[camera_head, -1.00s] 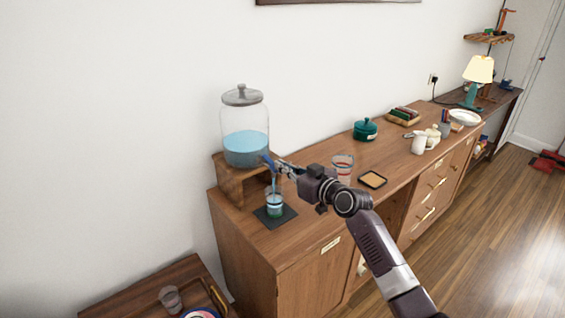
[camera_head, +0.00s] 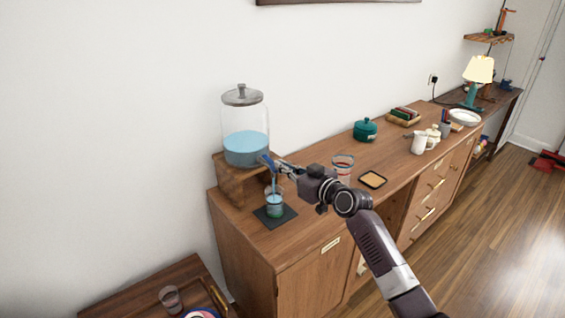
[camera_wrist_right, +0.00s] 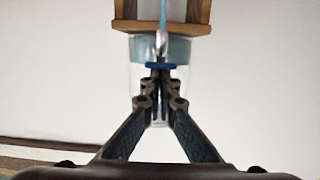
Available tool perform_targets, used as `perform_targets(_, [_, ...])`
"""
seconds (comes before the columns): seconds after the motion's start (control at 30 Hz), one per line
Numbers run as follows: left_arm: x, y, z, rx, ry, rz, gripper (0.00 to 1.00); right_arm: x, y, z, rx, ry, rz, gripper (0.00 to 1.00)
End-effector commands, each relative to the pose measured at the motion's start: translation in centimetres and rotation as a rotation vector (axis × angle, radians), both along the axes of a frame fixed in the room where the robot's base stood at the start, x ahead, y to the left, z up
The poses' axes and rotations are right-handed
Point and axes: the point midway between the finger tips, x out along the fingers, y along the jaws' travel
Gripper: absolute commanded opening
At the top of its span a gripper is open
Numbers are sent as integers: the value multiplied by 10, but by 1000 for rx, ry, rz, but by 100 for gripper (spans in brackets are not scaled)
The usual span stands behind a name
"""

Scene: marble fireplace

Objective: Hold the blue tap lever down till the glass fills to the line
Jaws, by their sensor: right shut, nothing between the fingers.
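The glass jar dispenser (camera_head: 246,147) holds blue water and sits on a wooden stand (camera_head: 235,183). Its blue tap lever (camera_head: 265,161) is at the front, at the tips of my right gripper (camera_head: 277,164). A blue stream runs from the tap into the glass (camera_head: 275,207), which stands on a dark mat (camera_head: 285,216). The glass holds bluish water; its fill line is too small to make out. The wrist view looks upside down: my right gripper's closed fingers (camera_wrist_right: 160,76) meet the blue lever (camera_wrist_right: 161,66), with nothing held between them. My left gripper is out of view.
A red-and-blue banded glass (camera_head: 343,166) and a tan square coaster (camera_head: 372,180) stand right of my gripper. A green pot (camera_head: 365,129) and a white jug (camera_head: 419,144) are farther along the sideboard. A low tray table with a glass (camera_head: 171,299) is at lower left.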

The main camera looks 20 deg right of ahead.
Motion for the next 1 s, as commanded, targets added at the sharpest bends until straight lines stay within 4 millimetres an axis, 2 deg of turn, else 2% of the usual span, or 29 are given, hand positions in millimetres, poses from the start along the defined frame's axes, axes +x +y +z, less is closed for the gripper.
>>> perform_targets(0.83, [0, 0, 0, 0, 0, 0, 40, 0, 1, -2, 0, 5, 2, 0])
perform_targets(1.0, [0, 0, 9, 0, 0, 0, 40, 1, 2, 9, -2, 3, 1, 0])
